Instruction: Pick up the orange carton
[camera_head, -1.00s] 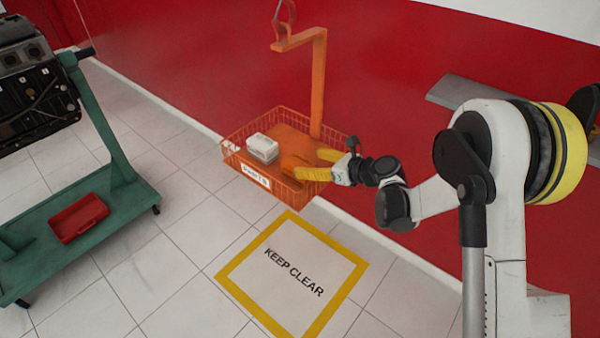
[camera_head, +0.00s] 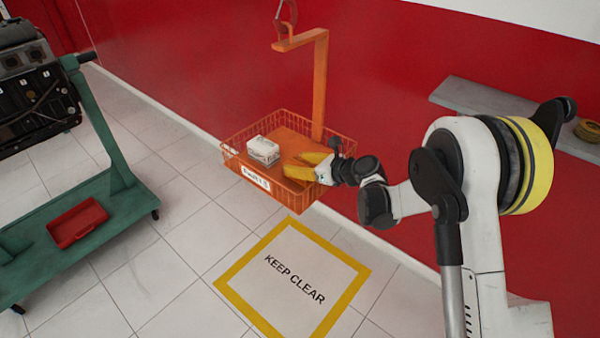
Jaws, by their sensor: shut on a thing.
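My gripper (camera_head: 302,165) has yellow fingers and reaches from the right into the orange wire basket (camera_head: 262,193). The fingers are closed around an orange block-shaped thing, which looks like the orange carton (camera_head: 294,161). Its colour blends with the orange of the basket, so its edges are hard to make out. I cannot tell whether it is clear of the basket floor. A small white carton (camera_head: 263,151) sits in the basket to the left, apart from the fingers.
An orange post (camera_head: 320,85) rises behind the basket, close to my gripper. A grey shelf (camera_head: 470,97) is on the red wall at right. A green cart (camera_head: 110,210) with a red tray (camera_head: 77,222) stands left. The floor marked KEEP CLEAR (camera_head: 294,280) is empty.

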